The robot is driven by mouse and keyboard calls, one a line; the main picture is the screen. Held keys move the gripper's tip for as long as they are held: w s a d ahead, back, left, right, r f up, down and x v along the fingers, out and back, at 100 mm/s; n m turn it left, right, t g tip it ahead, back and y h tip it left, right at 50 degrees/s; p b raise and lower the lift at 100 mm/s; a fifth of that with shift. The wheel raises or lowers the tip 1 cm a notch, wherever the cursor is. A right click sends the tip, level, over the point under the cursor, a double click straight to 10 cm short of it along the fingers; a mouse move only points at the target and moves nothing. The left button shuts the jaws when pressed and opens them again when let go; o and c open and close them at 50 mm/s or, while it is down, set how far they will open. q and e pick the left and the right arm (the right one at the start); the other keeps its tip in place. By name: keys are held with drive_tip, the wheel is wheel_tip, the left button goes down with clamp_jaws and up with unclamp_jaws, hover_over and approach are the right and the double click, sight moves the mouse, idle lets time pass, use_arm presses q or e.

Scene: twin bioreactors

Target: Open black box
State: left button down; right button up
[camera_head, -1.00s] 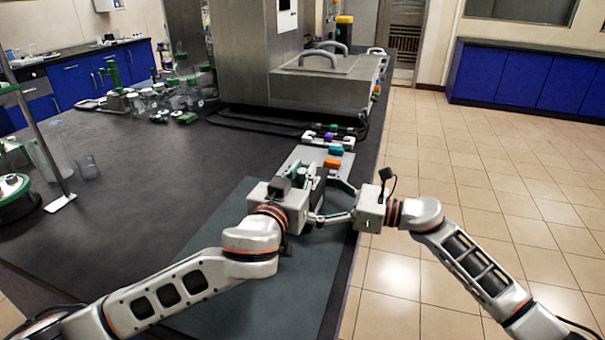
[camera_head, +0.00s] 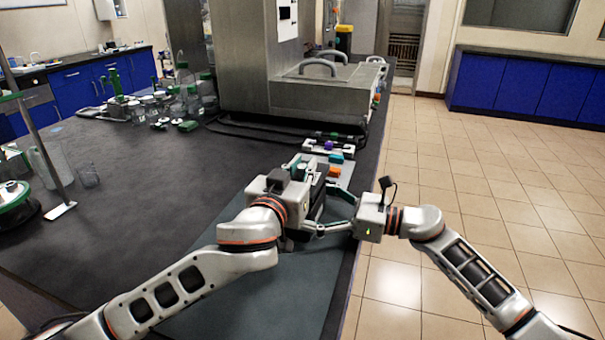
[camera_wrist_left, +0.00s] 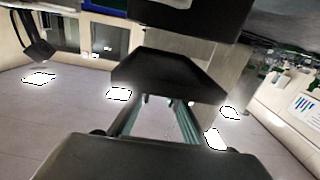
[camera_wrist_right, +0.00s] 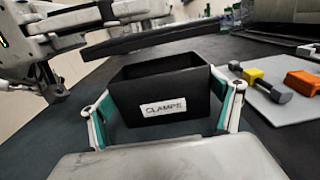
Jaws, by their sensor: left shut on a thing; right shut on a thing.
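The black box (camera_wrist_right: 165,95), labelled CLAMPS, stands on the dark bench mat between the fingers of my right gripper (camera_wrist_right: 163,112), which is shut on its sides. Its top is open and the inner wall shows. The black lid (camera_wrist_right: 155,38) is apart from the box, tilted above it and towards the back left. My left gripper (camera_head: 308,172) is shut on the lid, whose dark underside or edge fills the middle of the left wrist view (camera_wrist_left: 170,75). In the head view the box is mostly hidden by my grippers. The box's floor is hidden.
A grey plate (camera_wrist_right: 285,105) right of the box carries a yellow-and-grey clamp (camera_wrist_right: 265,82) and an orange piece (camera_wrist_right: 303,82). Bottles (camera_head: 170,100) stand at the back left. A steel bioreactor housing (camera_head: 320,85) stands behind. The bench's right edge is close to my right gripper.

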use_arm(q)
drive_tip(key=shift+r, duration=1.1)
use_arm(e)
drive_tip(key=o, duration=1.4)
